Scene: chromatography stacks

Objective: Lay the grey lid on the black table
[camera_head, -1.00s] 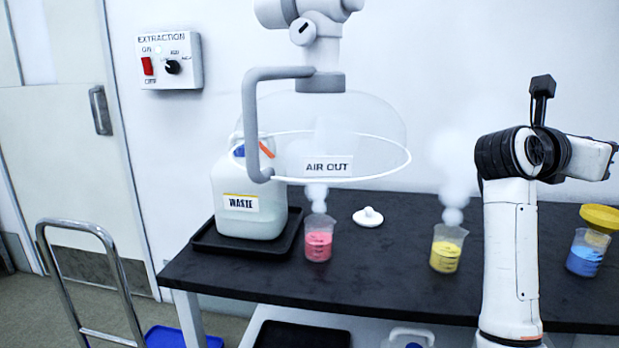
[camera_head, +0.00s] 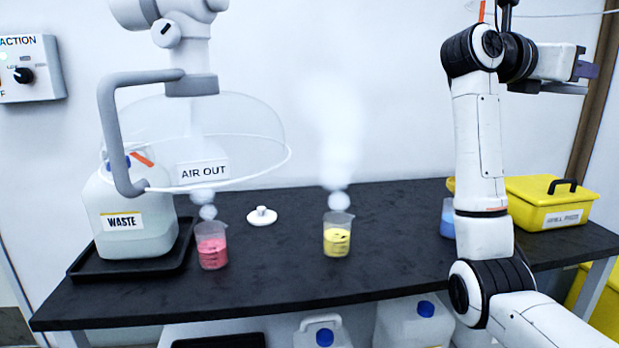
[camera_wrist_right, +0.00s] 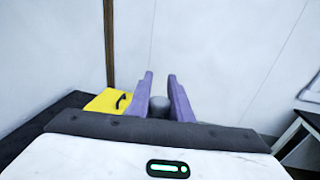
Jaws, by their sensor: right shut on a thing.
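My right gripper (camera_head: 588,70) is raised high at the upper right in the head view, well above the black table (camera_head: 385,265). In the right wrist view its two purple fingers (camera_wrist_right: 160,85) are shut on a small grey thing (camera_wrist_right: 160,105). I take it for the grey lid, but only a rounded part shows between the fingers. In the head view the held thing cannot be made out. A white lid with a knob (camera_head: 262,216) lies on the table behind the beakers. My left gripper is not in view.
On the table are a pink beaker (camera_head: 211,246), a yellow beaker (camera_head: 337,236), a blue beaker (camera_head: 447,218) partly behind my arm, a waste can (camera_head: 125,222) in a black tray, and a yellow box (camera_head: 550,205). An extraction hood (camera_head: 200,130) hangs at left. Bare tabletop lies between the beakers.

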